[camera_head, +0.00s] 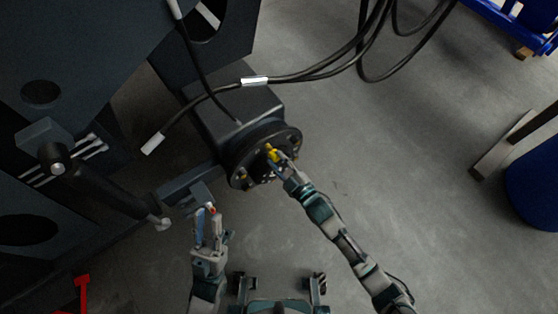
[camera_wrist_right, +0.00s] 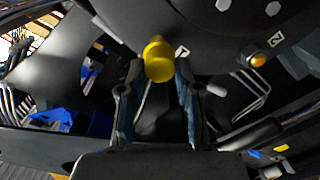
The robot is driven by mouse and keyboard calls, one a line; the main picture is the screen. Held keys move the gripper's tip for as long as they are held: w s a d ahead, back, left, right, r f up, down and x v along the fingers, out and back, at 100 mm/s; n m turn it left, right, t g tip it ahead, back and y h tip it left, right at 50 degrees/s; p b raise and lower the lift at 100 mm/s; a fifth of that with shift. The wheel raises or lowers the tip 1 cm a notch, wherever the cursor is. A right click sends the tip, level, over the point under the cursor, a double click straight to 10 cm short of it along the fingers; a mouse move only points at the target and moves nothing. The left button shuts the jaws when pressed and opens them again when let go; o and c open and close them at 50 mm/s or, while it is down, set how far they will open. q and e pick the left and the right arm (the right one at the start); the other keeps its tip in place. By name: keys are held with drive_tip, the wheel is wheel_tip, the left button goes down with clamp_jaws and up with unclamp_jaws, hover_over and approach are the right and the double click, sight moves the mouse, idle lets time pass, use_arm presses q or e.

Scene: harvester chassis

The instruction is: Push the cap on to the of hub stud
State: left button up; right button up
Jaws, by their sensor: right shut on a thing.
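The round black hub (camera_head: 240,157) faces me on the front of a dark housing, and its face also shows in the wrist view (camera_wrist_right: 205,30). My right gripper (camera_head: 272,160) is at the hub face, shut on the yellow cap (camera_head: 271,152). In the wrist view the cap (camera_wrist_right: 158,58) sits between the two fingertips (camera_wrist_right: 158,75), its narrower end up against the hub face. The stud behind it is hidden, so I cannot tell whether the cap is on it. A hub stud with a gold tip (camera_wrist_right: 257,60) shows to the right. My left gripper (camera_head: 207,215) hangs below the hub, apart from it; its finger gap is unclear.
Black cables (camera_head: 310,74) with white ends loop above the hub. A dark cylinder (camera_head: 100,190) and chassis plates (camera_head: 85,70) stand at the left. Blue objects (camera_head: 535,180) are at the far right. The grey floor (camera_head: 430,130) between is clear.

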drive_tip(key=shift+w+a, duration=0.3)
drive_tip(key=shift+a, duration=0.1)
drive_tip(key=shift+s+d+r+p, duration=0.15)
drive_tip(key=shift+s+d+p, duration=0.2)
drive_tip(key=shift+p, duration=0.05)
drive_tip(key=shift+s+d, duration=0.1)
drive_tip(key=shift+d, duration=0.15)
idle(0.4)
drive_tip(key=shift+w, duration=0.3)
drive_tip(key=shift+x, duration=1.7)
